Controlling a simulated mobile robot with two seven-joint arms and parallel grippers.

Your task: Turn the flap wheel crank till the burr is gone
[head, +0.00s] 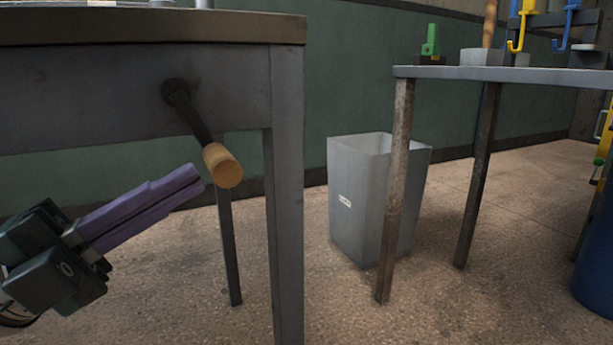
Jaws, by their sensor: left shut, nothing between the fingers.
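A crank (194,120) with a dark arm is mounted on the grey side of the bench at the left. Its wooden handle (222,166) hangs down to the lower right of the dark hub. My left gripper (194,181) has purple fingers and is shut and empty. Its fingertips are just left of and slightly below the wooden handle in the picture; I cannot tell whether they touch it. The flap wheel and the burr are not visible. My right gripper is not in view.
The bench (285,190) has a leg right of the crank. A grey bin (355,200) stands on the floor between it and a second table (460,73), which carries a green item (430,42) and hooks. A blue drum (594,265) is at the right edge.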

